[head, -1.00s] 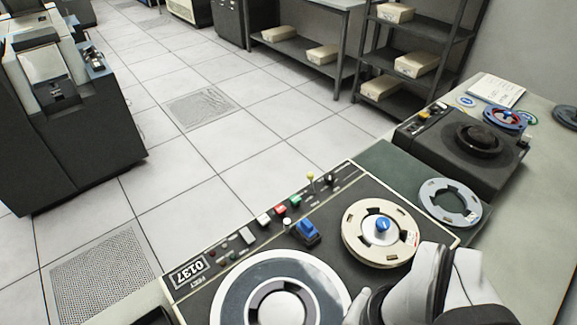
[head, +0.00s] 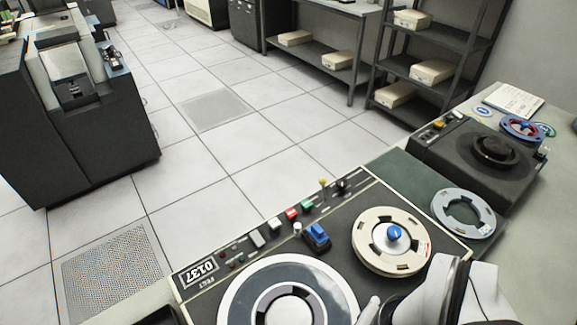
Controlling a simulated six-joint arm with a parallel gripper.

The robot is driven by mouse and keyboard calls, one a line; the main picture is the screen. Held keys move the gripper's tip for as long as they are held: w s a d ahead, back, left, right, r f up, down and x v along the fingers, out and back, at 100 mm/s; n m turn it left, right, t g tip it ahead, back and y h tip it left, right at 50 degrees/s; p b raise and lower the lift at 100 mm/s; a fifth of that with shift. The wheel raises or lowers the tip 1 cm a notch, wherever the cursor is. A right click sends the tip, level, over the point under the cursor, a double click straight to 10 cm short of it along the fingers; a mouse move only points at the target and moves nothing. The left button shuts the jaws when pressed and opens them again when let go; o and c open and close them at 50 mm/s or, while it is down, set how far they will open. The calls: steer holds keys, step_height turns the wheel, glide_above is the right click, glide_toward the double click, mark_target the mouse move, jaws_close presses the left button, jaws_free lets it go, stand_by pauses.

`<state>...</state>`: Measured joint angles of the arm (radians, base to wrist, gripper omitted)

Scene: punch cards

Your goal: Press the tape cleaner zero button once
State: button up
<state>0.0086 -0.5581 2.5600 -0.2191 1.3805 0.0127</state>
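The tape cleaner (head: 331,228) is a dark panel with a light rim at the bottom centre of the head view. Its counter (head: 198,272) reads 0137. Along its far edge are a larger grey button (head: 257,239), a white button (head: 273,224), a red button (head: 291,214) and a green button (head: 307,206). Small lamps or buttons sit nearer the counter. I cannot read which one is the zero button. My white and dark arm shows at the bottom right, over the panel's near right corner. My fingertips cannot be made out.
A loose grey reel (head: 463,214) and a dark machine (head: 478,158) stand to the right.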

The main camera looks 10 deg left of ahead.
jaws_close()
stand_by(1.5)
